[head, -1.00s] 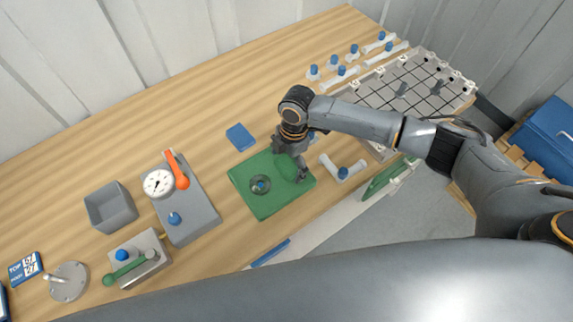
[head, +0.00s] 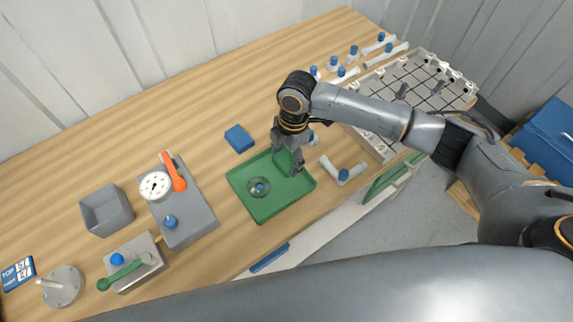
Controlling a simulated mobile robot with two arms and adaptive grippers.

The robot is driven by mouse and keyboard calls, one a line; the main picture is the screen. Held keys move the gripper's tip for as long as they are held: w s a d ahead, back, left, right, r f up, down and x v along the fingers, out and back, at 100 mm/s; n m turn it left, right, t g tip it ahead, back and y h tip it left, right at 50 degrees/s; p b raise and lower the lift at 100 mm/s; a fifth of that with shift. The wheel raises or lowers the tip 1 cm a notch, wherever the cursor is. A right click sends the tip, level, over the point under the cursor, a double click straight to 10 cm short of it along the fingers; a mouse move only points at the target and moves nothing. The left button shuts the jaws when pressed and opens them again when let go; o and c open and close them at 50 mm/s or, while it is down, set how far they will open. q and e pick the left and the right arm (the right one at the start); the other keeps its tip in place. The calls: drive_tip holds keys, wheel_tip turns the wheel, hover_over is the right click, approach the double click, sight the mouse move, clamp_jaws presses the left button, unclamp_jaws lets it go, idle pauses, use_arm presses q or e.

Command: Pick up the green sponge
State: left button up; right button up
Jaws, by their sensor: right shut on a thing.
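My right gripper (head: 287,160) is over the back right part of a green tray (head: 262,212) on the wooden table. It is shut on a green piece, which I take to be the green sponge (head: 284,163). The sponge shows between the fingers and its colour nearly matches the tray, so its outline is hard to make out. I cannot tell for sure whether its lower edge is clear of the tray. My left gripper is not in view.
A dark ring with a blue centre (head: 259,188) lies in the tray. A blue block (head: 239,138) is behind it. A white elbow fitting (head: 343,172) lies to the right, a gauge box (head: 184,215) to the left. A gridded plate (head: 420,95) stands back right.

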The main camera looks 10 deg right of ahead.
drive_tip(key=s+a+r+b, duration=0.3)
drive_tip(key=s+a+r, duration=0.2)
drive_tip(key=s+r, duration=0.4)
drive_tip(key=s, duration=0.4)
drive_tip(key=shift+r, duration=0.25)
